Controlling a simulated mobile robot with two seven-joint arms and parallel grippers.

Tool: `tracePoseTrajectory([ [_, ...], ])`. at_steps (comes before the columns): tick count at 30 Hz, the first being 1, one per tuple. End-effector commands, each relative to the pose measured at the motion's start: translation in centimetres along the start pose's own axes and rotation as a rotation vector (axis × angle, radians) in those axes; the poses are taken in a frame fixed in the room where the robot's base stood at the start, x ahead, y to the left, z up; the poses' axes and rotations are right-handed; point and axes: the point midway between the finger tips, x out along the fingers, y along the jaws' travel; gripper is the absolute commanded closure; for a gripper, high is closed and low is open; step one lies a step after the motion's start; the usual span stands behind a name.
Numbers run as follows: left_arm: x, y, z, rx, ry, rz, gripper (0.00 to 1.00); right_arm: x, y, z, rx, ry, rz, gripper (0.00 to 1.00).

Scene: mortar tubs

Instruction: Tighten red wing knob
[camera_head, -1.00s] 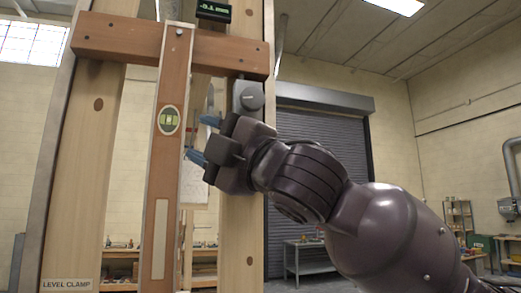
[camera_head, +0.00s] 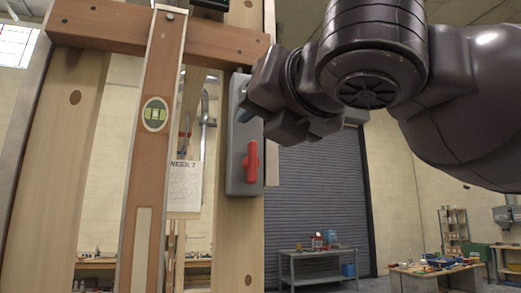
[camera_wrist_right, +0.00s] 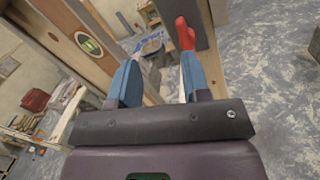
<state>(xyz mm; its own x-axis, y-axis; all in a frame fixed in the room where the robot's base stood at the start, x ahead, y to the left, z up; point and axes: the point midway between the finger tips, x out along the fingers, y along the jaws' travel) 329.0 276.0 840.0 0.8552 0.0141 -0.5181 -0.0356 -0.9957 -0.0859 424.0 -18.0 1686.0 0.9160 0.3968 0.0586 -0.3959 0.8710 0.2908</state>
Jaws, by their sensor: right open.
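The red wing knob (camera_head: 251,162) stands upright on a long grey plate (camera_head: 236,150) fixed to the right wooden post. It also shows in the right wrist view (camera_wrist_right: 184,32), beyond the tip of the right-hand finger and apart from it. My right gripper is open and empty, its two blue fingers spread in the right wrist view (camera_wrist_right: 160,76). In the head view its dark body lies in front of the plate's upper part, above the knob, and its fingertips are hidden. My left gripper is not in view.
A brown spirit level with a green vial (camera_head: 155,114) hangs upright left of the plate. A wooden crossbar (camera_head: 110,32) runs above. Behind are a paper sheet (camera_head: 184,187), a roller shutter (camera_head: 320,200) and workbenches. Space right of the knob is open.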

Motion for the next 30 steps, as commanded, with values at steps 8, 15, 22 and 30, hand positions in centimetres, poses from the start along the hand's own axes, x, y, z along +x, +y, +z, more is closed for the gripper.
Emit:
tracePoseTrajectory([
  [8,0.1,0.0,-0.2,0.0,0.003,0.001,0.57,-0.2,-1.8,-0.5,-0.271,0.045,-0.106,0.57],
  [15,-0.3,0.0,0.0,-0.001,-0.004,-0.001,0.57,1.2,-1.9,-0.5,-0.3,0.049,-0.105,0.57],
  [22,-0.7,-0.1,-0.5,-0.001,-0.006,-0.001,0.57,4.9,-2.3,-0.6,-0.297,0.049,-0.105,0.57],
  [30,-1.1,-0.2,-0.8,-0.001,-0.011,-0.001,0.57,8.9,-2.7,-0.7,-0.297,0.048,-0.103,0.57],
])
